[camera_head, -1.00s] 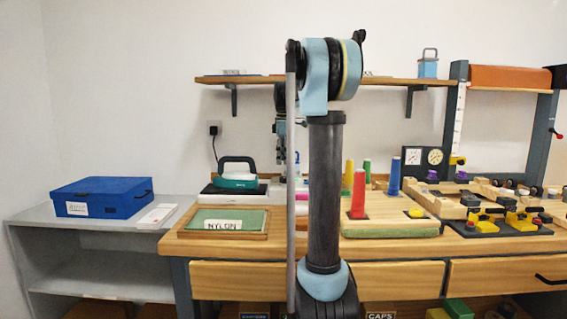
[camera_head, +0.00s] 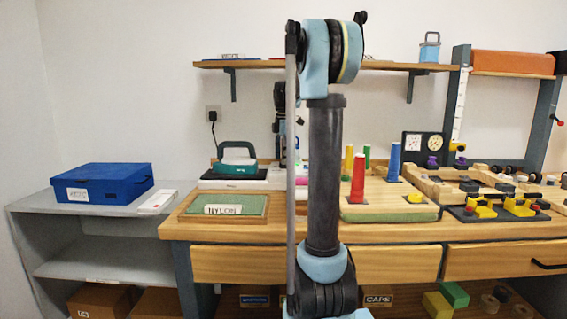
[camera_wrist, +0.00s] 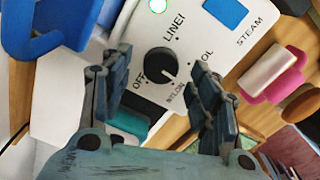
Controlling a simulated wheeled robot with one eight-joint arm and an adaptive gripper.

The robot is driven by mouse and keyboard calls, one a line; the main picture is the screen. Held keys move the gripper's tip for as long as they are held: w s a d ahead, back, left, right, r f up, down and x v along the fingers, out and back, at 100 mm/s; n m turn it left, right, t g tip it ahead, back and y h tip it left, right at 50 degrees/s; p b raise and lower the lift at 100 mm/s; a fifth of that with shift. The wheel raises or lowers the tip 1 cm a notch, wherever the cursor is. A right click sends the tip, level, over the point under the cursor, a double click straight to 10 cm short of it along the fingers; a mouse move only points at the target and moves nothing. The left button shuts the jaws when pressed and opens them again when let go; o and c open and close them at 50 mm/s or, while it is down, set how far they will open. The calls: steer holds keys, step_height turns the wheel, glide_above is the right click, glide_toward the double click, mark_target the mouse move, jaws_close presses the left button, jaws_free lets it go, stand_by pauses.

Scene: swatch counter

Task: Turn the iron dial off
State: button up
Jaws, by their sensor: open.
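The iron dial (camera_wrist: 160,65) is a round black knob on a white panel (camera_wrist: 139,41) in the wrist view. Labels around it read OFF at the left, LINEN at the top, and what looks like WOOL and NYLON at the right and below. Its white mark seems to point down toward NYLON. My gripper (camera_wrist: 160,70) is open, its dark fingers on either side of the dial with visible gaps. Contact with the panel cannot be told. In the head view the teal iron (camera_head: 237,167) stands on the counter; my arm largely hides my gripper there.
A green light (camera_wrist: 157,5) is lit above the dial, and a blue STEAM square (camera_wrist: 226,11) is beside it. A pink-handled object (camera_wrist: 275,75) lies close at the right.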

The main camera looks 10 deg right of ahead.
steer(key=shift+f, duration=0.9)
steer(key=c, duration=1.1)
